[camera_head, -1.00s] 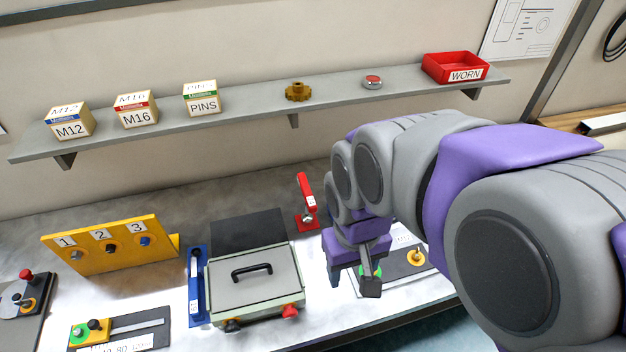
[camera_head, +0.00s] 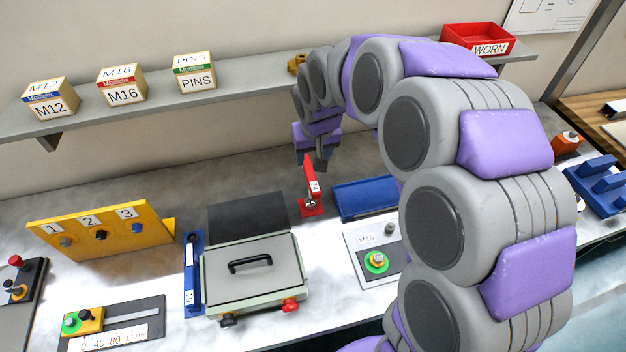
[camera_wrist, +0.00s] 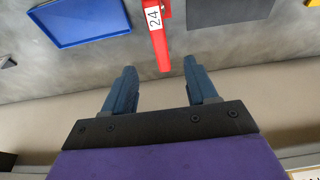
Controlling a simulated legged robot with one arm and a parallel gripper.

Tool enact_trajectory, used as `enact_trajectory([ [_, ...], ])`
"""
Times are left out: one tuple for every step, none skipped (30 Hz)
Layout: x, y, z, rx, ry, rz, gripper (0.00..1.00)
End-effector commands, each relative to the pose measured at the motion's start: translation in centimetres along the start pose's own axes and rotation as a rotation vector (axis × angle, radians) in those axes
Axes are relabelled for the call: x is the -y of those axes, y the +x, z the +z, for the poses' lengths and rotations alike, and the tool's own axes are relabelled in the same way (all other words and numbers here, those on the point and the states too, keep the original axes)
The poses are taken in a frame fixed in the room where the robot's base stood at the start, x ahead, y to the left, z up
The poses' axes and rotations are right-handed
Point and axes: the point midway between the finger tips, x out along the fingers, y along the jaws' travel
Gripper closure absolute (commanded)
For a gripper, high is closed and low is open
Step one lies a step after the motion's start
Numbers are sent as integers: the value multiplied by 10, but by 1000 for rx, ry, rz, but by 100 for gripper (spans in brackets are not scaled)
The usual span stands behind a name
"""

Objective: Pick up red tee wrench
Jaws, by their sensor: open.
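The red wrench (camera_head: 309,183) stands at the back of the bench on a small red base, with a silver round part near its foot. Its red bar carries a white label that reads 24 in the wrist view (camera_wrist: 157,35). My gripper (camera_head: 312,160) is at the upper end of the wrench in the head view and partly covers it. In the wrist view my gripper (camera_wrist: 160,66) is open, and the end of the red bar lies just beyond the gap between the two fingertips. Nothing is held.
A blue tray (camera_head: 348,203) lies close on the right of the wrench. The shelf (camera_head: 231,92) runs behind and above.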

Motion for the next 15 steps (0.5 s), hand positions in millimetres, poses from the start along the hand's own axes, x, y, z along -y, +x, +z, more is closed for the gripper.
enact_trajectory([
  [0, 11, 1, 3, 0, 0, 43],
  [0, 16, 1, 3, -1, 0, 43],
  [1, 24, 1, 3, -1, 1, 43],
  [1, 31, 1, 4, -1, 1, 43],
  [1, 37, 1, 5, -1, 1, 43],
  [1, 46, 2, 8, -1, 1, 43],
  [1, 52, 2, 8, -1, 1, 43],
  [1, 58, 2, 8, -2, 1, 43],
  [1, 65, 2, 6, -2, 2, 43],
  [1, 71, 1, 4, -1, 1, 43],
  [1, 76, 1, 3, -1, 1, 43],
  [1, 84, 1, 3, 0, 1, 43],
  [1, 90, 1, 4, 0, 1, 43],
  [1, 95, 2, 5, 0, 1, 43],
  [1, 100, 2, 6, 0, 1, 43],
])
